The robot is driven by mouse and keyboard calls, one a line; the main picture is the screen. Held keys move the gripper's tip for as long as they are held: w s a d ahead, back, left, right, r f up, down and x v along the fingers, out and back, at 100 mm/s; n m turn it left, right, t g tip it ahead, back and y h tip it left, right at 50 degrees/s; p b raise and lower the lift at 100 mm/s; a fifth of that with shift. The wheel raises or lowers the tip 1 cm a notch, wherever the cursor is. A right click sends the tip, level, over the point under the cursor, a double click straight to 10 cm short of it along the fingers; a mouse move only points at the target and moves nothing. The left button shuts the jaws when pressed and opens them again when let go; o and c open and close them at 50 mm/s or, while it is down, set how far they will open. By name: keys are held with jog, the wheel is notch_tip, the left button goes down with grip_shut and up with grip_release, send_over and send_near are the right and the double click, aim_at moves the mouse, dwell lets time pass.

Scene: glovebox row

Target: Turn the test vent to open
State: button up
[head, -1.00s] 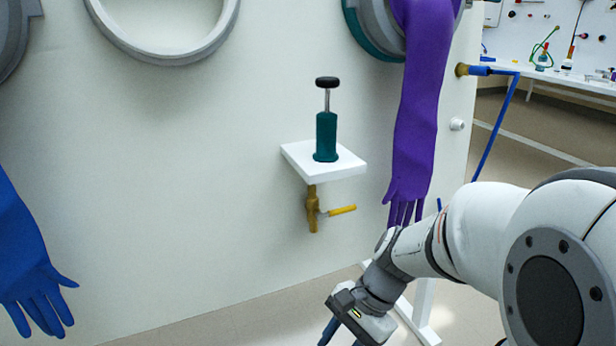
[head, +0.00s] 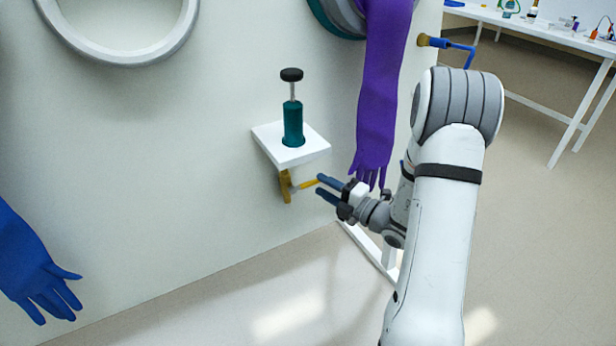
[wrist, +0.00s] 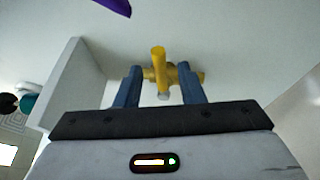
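The test vent is a brass-yellow valve (head: 286,187) under a small white shelf on the pale panel. Its yellow lever (head: 307,183) sticks out sideways to the right, toward my gripper. My gripper (head: 319,186) has two blue fingers, parted, with their tips close to the lever's free end. In the wrist view, the lever (wrist: 158,57) shows in the gap between the parted fingers (wrist: 162,74), with the valve body behind it. I cannot tell whether the lever's end lies fully between the fingertips.
The white shelf (head: 268,136), carrying a teal cylinder with a black knob (head: 293,122), sits just above the valve. A purple glove (head: 378,100) hangs close above my gripper. A blue glove (head: 35,270) hangs at left. Floor below is clear.

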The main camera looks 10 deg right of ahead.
jog(key=x, duration=0.5)
jog(key=shift+w+a+b, duration=0.1)
jog(key=shift+a+b, duration=0.1)
jog(key=shift+b, duration=0.15)
grip_shut()
